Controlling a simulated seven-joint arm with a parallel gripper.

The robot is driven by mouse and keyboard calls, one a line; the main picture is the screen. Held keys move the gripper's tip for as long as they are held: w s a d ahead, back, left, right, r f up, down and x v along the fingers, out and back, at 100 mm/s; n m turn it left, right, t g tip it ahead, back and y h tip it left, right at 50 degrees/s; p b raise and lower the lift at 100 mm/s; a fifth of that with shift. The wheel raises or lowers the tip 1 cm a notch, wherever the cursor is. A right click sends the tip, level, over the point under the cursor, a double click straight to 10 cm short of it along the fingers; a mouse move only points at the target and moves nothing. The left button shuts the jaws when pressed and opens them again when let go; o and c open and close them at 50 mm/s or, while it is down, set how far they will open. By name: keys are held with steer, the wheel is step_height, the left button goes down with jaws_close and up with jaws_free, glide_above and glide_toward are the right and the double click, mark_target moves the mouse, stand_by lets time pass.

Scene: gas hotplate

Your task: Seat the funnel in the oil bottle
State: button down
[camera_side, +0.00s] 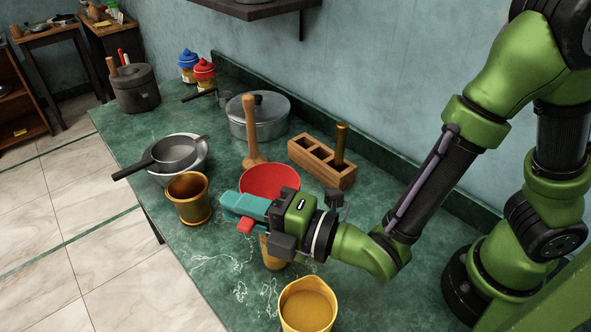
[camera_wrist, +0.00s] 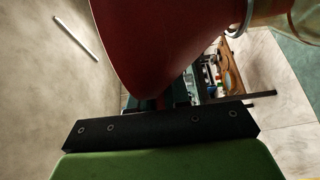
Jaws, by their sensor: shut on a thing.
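The red funnel (camera_side: 270,180) shows in the side view with its wide mouth up. Its red cone (camera_wrist: 165,40) fills the upper middle of the wrist view and narrows down to my fingers. My gripper (camera_side: 246,207) is shut on the funnel, above the green counter. A small red piece, perhaps its spout, shows below the teal fingers. An amber vessel (camera_side: 273,262), partly hidden by my gripper, stands below it. A slim amber upright (camera_side: 341,146) stands in a wooden caddy. I cannot tell which of these is the oil bottle.
A brown pot (camera_side: 188,202) stands left of my gripper, a yellow cup (camera_side: 307,306) in front. A lidded steel pot (camera_side: 262,122), the wooden caddy (camera_side: 308,158) and a wooden-handled tool (camera_side: 250,130) are behind. A strainer (camera_side: 175,150) rests on a bowl. The front-left counter is clear.

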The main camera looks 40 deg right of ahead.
stand_by(0.3)
steer(key=c, duration=1)
jaws_free()
